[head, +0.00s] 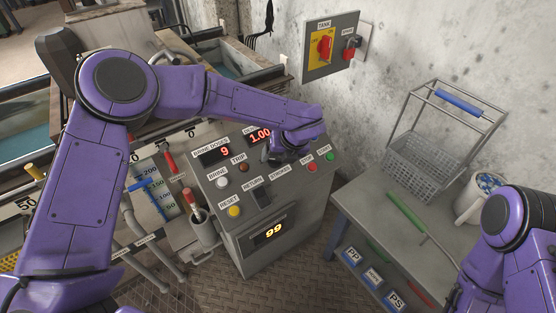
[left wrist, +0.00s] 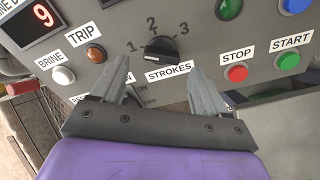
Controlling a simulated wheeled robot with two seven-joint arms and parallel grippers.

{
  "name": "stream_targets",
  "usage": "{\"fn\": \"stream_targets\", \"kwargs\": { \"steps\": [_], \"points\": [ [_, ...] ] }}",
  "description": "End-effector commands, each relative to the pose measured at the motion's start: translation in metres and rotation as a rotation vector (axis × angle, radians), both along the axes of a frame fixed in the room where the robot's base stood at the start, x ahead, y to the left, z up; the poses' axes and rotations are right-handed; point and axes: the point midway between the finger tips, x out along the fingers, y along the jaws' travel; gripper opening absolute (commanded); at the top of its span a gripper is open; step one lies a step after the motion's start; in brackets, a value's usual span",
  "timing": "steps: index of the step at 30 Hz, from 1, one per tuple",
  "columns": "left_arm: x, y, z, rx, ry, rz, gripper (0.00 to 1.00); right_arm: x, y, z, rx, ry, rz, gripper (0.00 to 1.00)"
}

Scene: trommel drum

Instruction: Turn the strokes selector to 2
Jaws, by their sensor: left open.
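The strokes selector (left wrist: 160,50) is a black round knob with a raised grip bar on the grey control panel. My left gripper (left wrist: 160,70) is open, with one finger on each side below the knob, apparently holding nothing. In the head view my left gripper (head: 272,155) covers the selector. My right gripper is out of view.
The STOP button (left wrist: 236,74) and START button (left wrist: 288,61) sit right of the selector. The TRIP lamp (left wrist: 96,55) and BRINE button (left wrist: 63,76) are left. A grey table (head: 365,205) with a wire basket (head: 425,160) stands right of the panel.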

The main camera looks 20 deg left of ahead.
Motion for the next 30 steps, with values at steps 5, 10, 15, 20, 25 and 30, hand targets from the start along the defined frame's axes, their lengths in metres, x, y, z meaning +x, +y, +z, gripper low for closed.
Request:
{"fn": "stream_targets", "kwargs": {
  "steps": [5,10,15,20,25,30],
  "points": [
    [0.007,0.009,-0.026,0.000,0.000,-0.002,0.74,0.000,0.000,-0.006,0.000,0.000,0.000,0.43],
    [0.009,0.011,-0.031,-0.001,0.000,-0.004,0.74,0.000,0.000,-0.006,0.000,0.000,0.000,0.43],
    [0.010,0.010,-0.031,-0.001,-0.001,-0.005,0.74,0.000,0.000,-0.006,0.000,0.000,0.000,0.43],
    [0.010,0.010,-0.031,-0.001,-0.001,-0.006,0.22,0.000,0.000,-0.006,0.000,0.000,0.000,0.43],
    [0.010,0.010,-0.030,0.000,0.000,-0.008,0.18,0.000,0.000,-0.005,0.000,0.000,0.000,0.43],
    [0.010,0.010,-0.028,0.009,0.011,-0.032,0.18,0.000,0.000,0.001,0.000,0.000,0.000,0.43]
  ]
}}
